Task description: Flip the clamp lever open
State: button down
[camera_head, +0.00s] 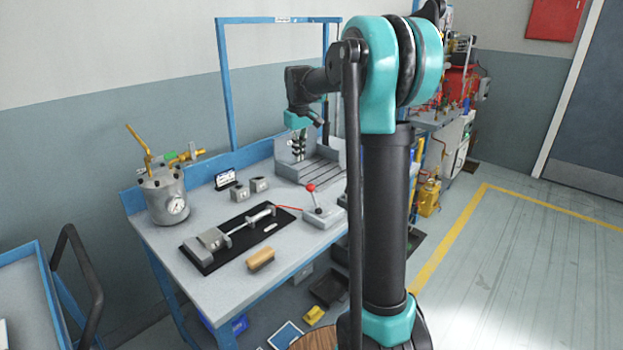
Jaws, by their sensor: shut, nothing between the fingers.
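A lever with a red ball knob (311,188) stands upright on a small grey base (324,216) near the right front of the bench. A long metal fixture (240,235) with a silver bar lies on a black plate (206,262) in the middle of the bench. I cannot tell for sure which part is the clamp lever. My gripper (298,156) points down at the back right, over or in front of a grey slotted block (318,171). It is shut and empty, behind and above the red-knobbed lever. My arm hides the bench's right end.
A grey pressure pot (164,197) with a gauge and yellow fittings stands at the bench's left. Two small grey blocks and a dark display (225,180) sit at the back. A wooden-backed brush (261,260) lies near the front edge. A blue frame (226,90) rises behind.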

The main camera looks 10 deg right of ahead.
aim_at(313, 196)
dwell(0.3)
notch_tip(313, 196, down, 10)
jog(key=w, duration=0.1)
jog(key=s, duration=0.1)
jog(key=s+d, duration=0.1)
jog(key=s+r, duration=0.1)
jog(key=shift+s+d, duration=0.25)
jog(key=shift+d, duration=0.05)
dwell(0.5)
